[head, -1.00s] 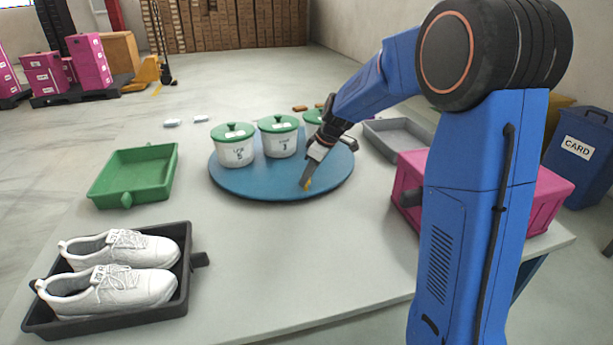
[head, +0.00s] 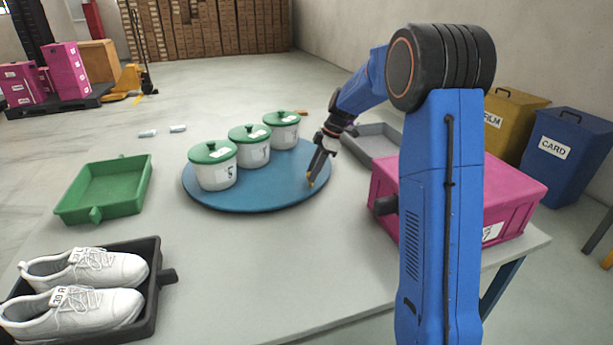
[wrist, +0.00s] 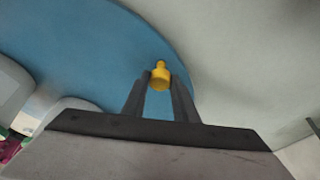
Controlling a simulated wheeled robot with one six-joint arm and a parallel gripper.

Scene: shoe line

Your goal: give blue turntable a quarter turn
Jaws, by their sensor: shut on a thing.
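The blue turntable (head: 265,187) is a round disc lying flat on the pale table. Three white pots with green lids stand on it: a near one (head: 214,168), a middle one (head: 250,148) and a far one (head: 282,131). A small yellow peg (wrist: 160,76) rises near the turntable's rim. My gripper (head: 314,177) is at the turntable's right edge. In the wrist view its two fingers (wrist: 159,95) are shut on the yellow peg. The pots' far sides are hidden.
A green tray (head: 72,206) and a dark tray (head: 148,318) with white shoes (head: 85,268) are at left. A pink crate (head: 515,200) and a grey tray (head: 358,150) are at right. The table front is clear.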

